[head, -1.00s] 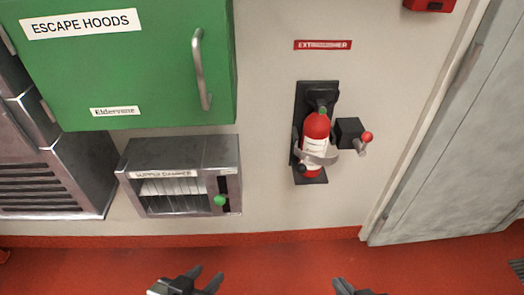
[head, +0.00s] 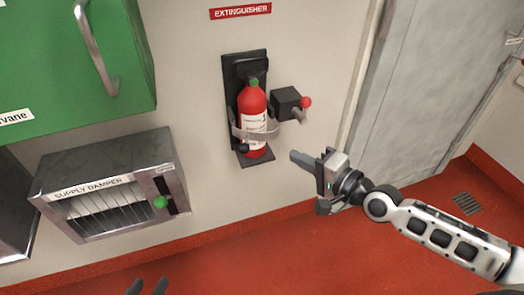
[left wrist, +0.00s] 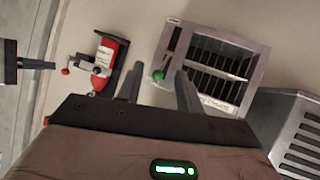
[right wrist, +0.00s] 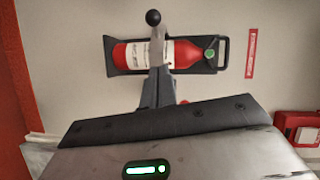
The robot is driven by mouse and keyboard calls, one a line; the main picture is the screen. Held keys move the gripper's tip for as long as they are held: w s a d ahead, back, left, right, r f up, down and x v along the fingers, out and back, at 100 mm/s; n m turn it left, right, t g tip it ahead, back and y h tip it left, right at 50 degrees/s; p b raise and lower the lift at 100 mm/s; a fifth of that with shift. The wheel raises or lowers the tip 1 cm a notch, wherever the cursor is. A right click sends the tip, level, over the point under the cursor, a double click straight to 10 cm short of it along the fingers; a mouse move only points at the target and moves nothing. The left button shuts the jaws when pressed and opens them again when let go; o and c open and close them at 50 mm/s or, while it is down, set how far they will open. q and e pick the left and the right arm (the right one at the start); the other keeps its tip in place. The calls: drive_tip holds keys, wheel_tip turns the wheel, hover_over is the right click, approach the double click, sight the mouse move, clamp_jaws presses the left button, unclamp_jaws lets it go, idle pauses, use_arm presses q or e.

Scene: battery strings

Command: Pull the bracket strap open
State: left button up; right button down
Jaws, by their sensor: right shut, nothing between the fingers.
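The bracket strap (head: 262,133) is a grey band around the lower front of the red extinguisher (head: 252,105), on a black back plate (head: 232,75) on the wall. A dark ball knob (head: 244,148) sits at its left end. In the right wrist view the strap (right wrist: 157,48) crosses the extinguisher (right wrist: 190,54), and the knob (right wrist: 153,17) stands at its top end. My right gripper (head: 293,156) is shut and empty, right of the strap and apart from it. My left gripper (head: 147,286) is open and empty at the bottom edge; its fingers (left wrist: 158,88) show apart.
A black box (head: 286,103) with a red-knobbed lever (head: 306,102) juts out right of the extinguisher. A supply damper box (head: 110,170) with a green knob and a green cabinet (head: 50,50) are at left. A grey door (head: 425,70) is at right. The red floor in front looks clear.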

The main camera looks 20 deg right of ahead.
drive_tip(key=w+a+f+p, duration=0.1)
drive_tip(key=w+a, duration=0.6)
drive_tip(key=shift+f, duration=0.35)
